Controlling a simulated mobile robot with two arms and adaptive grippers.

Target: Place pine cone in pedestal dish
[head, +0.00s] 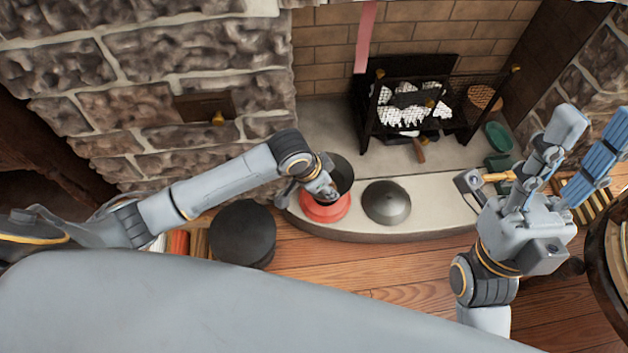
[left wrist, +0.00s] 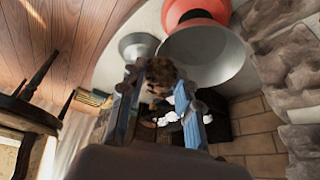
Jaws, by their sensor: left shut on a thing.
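My left gripper (head: 328,190) is over the red round vessel (head: 325,207) on the hearth ledge. In the left wrist view, my left gripper (left wrist: 158,88) is shut on the brown pine cone (left wrist: 160,70), held between its blue fingertips. The pine cone is hidden in the head view. A wide dark grey bowl-like piece (head: 342,170) is beside the red vessel; it also shows in the left wrist view (left wrist: 207,52). A smaller grey round dish-like piece (head: 386,203) stands to the right. I cannot tell which is the pedestal dish. My right gripper (head: 592,120) is open and empty at the right.
The black fireplace grate (head: 412,105) with white-grey logs is behind the ledge. A green bowl (head: 498,137) is by the right wall. A black round stool-like thing (head: 242,233) stands at left on the wooden floor. The stone wall rises behind my left arm.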

